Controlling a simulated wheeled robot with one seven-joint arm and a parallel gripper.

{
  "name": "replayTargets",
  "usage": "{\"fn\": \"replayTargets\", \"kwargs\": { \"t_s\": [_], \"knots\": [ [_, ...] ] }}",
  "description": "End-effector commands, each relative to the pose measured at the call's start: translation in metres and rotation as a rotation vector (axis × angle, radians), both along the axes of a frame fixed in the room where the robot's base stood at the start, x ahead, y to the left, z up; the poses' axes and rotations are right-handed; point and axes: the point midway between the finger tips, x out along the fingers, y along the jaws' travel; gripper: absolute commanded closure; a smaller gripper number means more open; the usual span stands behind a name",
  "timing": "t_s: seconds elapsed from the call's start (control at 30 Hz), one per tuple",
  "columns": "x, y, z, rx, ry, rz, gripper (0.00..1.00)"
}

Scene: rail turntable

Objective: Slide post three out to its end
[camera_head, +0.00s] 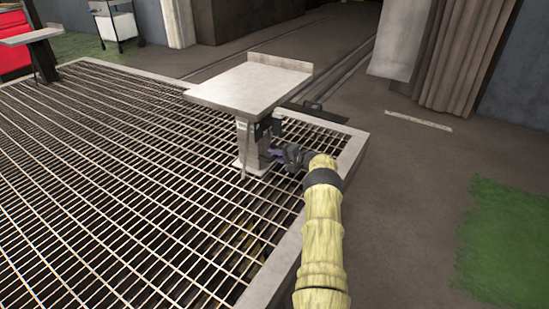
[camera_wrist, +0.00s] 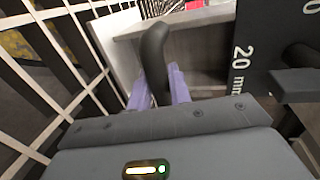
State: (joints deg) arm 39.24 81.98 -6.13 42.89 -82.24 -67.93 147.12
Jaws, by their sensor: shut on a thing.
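A post (camera_head: 248,148) with a flat, pale tabletop (camera_head: 255,82) stands on the metal grating near its right corner. A small label on the post is too small to read, so I cannot tell its number. My gripper (camera_head: 268,155) is at the post's right side, low under the tabletop. In the wrist view, its purple fingers (camera_wrist: 158,88) are shut around a dark, curved handle (camera_wrist: 154,48). A dark plate (camera_wrist: 240,62) marked "20 mm" is right of the handle. The handle's lower end is hidden between the fingers.
The grating (camera_head: 130,180) has a pale raised border (camera_head: 350,152). Rails (camera_head: 335,85) run across the floor behind the tabletop. Another similar tabletop (camera_head: 30,36) stands at far left, near a red cabinet (camera_head: 12,50). Open floor lies to the right.

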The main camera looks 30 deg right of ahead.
Motion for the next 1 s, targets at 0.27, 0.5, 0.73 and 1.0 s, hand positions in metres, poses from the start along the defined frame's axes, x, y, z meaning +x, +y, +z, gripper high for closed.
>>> {"fn": "replayTargets", "kwargs": {
  "t_s": [0.27, 0.5, 0.73, 1.0],
  "knots": [
    [-0.002, -0.004, -0.001, -0.004, 0.004, -0.009, 0.60],
    [-0.001, -0.002, 0.000, -0.003, 0.003, -0.004, 0.60],
    [-0.021, -0.012, 0.008, 0.000, 0.006, -0.007, 0.60],
    [-0.067, -0.036, 0.020, -0.001, 0.005, -0.008, 0.60]
  ]
}}
